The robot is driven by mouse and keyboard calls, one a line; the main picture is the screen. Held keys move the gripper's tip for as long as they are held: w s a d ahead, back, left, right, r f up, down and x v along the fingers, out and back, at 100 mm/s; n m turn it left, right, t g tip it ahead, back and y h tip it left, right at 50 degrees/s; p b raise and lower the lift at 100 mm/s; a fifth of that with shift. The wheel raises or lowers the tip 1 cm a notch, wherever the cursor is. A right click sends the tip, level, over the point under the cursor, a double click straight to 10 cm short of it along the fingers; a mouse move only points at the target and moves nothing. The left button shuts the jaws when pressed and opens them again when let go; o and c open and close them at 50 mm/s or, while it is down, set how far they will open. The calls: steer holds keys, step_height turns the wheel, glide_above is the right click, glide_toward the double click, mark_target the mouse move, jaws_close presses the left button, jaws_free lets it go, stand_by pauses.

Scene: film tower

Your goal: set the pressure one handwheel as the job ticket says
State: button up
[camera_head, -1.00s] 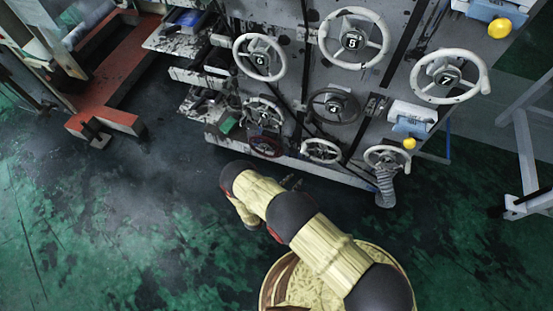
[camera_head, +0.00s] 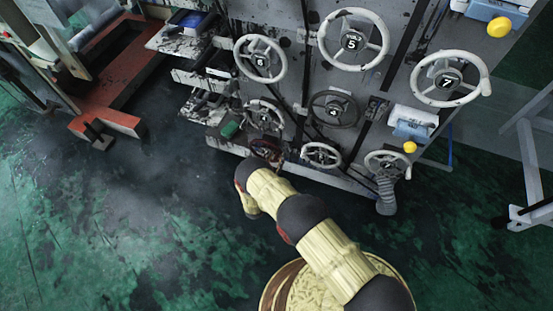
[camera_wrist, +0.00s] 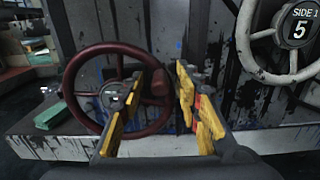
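A dark red handwheel (camera_wrist: 118,88) with a small plate on its hub stands upright at left centre in the wrist view. In the head view it is small and partly covered, low on the machine (camera_head: 266,149). My gripper (camera_wrist: 160,72) shows yellow fingers spread apart. The left finger crosses in front of the wheel's right side. A dark red knob on the rim (camera_wrist: 160,82) appears between the fingers; I cannot tell whether they touch it. A pale handwheel marked "SIDE 1 5" (camera_wrist: 291,75) is at right. No pressure label or readable job ticket shows.
A low pale ledge (camera_wrist: 45,146) runs below the red wheel. A grey metal frame (camera_head: 525,160) stands right. Open floor lies left.

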steer(key=shift+w+d, duration=0.15)
steer(key=shift+w, duration=0.25)
steer(key=shift+c, duration=0.3)
steer(key=c, duration=0.7)
jaws_close()
